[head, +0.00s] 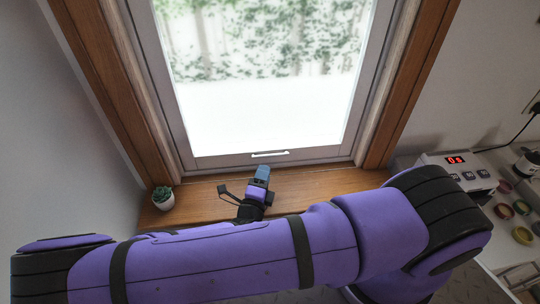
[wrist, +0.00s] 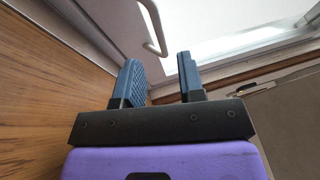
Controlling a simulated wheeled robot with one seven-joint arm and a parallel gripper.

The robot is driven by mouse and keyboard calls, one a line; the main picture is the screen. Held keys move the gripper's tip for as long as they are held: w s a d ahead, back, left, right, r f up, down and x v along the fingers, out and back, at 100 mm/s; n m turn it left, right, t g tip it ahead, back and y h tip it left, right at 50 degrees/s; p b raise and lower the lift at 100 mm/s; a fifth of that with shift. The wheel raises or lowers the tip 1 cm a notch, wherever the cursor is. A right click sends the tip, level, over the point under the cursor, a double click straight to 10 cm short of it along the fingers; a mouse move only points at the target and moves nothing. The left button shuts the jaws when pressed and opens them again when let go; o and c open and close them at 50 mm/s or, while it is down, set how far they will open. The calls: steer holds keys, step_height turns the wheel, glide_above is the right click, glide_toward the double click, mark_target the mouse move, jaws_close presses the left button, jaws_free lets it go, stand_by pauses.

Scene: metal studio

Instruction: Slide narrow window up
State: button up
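The narrow window (head: 262,142) stands in a wooden frame in the head view, with its sash at the bottom of the opening. A small white handle (head: 270,154) sits on its bottom rail. In the wrist view the handle (wrist: 153,28) shows as a white bar just beyond the fingertips. My gripper (head: 262,173) is below and slightly left of the handle, over the wooden sill. In the wrist view my gripper (wrist: 160,75) has its two blue fingers apart, with nothing between them. The fingers appear not to touch the handle.
A small potted succulent (head: 163,197) stands at the left end of the wooden sill (head: 200,195). To the right are a white device with a red display (head: 457,172) and several small colored pots (head: 522,208). Wooden side frames flank the window.

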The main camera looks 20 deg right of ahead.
mark_target(270, 155)
steer(key=x, duration=0.7)
steer(key=shift+w+d+r, duration=0.1)
steer(key=shift+w+d, duration=0.05)
steer(key=shift+w, duration=0.1)
jaws_close()
